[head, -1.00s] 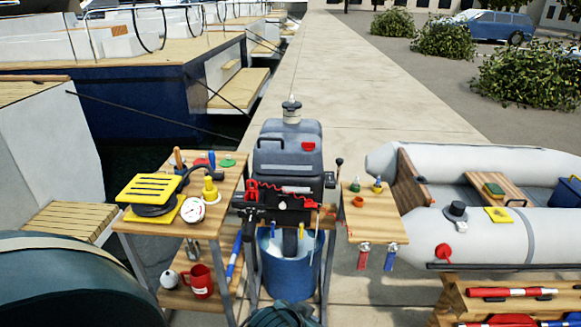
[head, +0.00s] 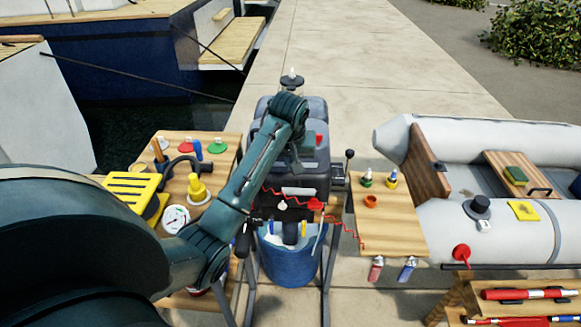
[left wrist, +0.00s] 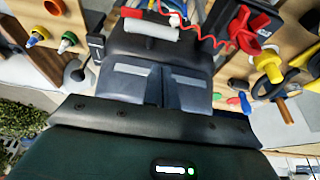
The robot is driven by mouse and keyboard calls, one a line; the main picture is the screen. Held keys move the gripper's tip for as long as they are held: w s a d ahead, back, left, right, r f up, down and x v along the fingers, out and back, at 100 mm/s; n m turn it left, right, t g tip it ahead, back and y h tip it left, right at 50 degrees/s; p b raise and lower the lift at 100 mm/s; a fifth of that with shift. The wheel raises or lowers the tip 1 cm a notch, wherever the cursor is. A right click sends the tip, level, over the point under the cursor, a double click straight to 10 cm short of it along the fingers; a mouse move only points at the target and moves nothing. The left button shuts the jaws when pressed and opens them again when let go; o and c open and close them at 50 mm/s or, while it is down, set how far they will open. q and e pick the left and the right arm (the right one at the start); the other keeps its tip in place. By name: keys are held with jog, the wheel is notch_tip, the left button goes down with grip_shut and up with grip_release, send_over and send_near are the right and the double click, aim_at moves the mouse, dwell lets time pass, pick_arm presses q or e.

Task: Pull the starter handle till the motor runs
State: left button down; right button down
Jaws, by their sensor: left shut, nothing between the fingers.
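The grey outboard motor (head: 262,135) stands on a stand over a blue tub in the head view. A pale bar (head: 298,191), possibly the starter handle, lies across its front. A white cylinder beside a red part, possibly the same handle (left wrist: 152,29), shows at the top of the left wrist view. My left arm reaches over the motor in the head view and hides part of it. My right gripper is out of view.
A red coiled cord (head: 345,232) hangs at the motor's front. The left bench holds a yellow slatted thing (head: 130,186) and a gauge (head: 176,219). A small wooden shelf (head: 395,235) stands right. The blue tub (head: 290,270) is below. Clear dock lies behind.

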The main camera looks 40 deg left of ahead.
aim_at(292, 180)
pick_arm(q)
jog(key=x, duration=0.9)
jog(key=shift+f, duration=0.35)
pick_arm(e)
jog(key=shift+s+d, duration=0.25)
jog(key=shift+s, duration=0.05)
pick_arm(q)
jog(key=shift+w+f, duration=0.1)
